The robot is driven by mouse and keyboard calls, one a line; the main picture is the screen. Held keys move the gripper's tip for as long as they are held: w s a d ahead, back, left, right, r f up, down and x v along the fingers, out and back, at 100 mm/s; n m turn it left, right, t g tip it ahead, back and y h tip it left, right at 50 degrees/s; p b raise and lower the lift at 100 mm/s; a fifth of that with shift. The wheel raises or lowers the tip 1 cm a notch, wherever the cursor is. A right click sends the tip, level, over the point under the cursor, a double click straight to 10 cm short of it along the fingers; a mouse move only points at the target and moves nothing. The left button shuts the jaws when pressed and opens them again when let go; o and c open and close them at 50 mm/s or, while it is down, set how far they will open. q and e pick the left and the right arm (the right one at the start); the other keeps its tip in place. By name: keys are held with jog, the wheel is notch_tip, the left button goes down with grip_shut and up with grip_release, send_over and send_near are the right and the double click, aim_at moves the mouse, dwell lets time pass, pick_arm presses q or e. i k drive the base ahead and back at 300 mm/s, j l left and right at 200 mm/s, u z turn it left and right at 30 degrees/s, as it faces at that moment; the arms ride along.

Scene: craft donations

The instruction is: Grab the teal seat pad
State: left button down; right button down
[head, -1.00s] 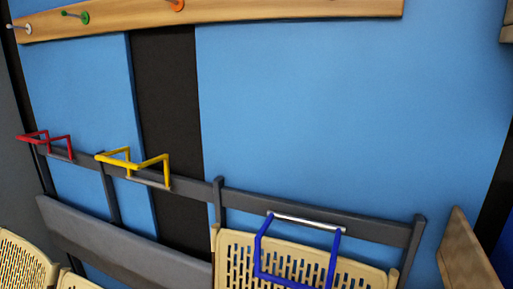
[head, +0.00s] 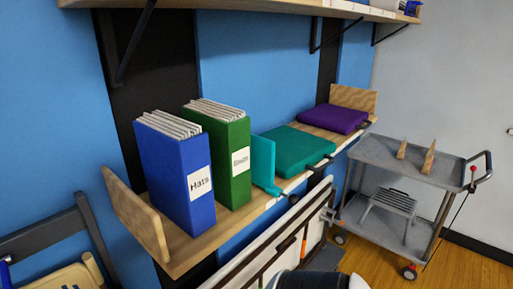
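A flat teal seat pad (head: 296,148) lies on the wooden wall shelf (head: 186,253) in the head view, with a dark strap or tab at its right edge. A thinner, brighter turquoise piece (head: 262,161) stands upright between it and the green binder, with a tab sticking out at its lower front; I cannot tell exactly what it is. A purple pad (head: 332,118) lies flat farther along the shelf. Neither of my grippers is in view.
A blue binder (head: 178,175) marked "Hats" and a green binder (head: 230,155) stand left of the pads. Wooden ends (head: 136,215) close the shelf. A higher shelf hangs above. A grey cart (head: 414,170) stands at right. Folded furniture leans below the shelf.

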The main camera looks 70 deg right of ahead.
aim_at(297, 150)
jog(key=z, duration=2.45)
jog(key=i+l, duration=0.1)
jog(key=l, duration=0.3)
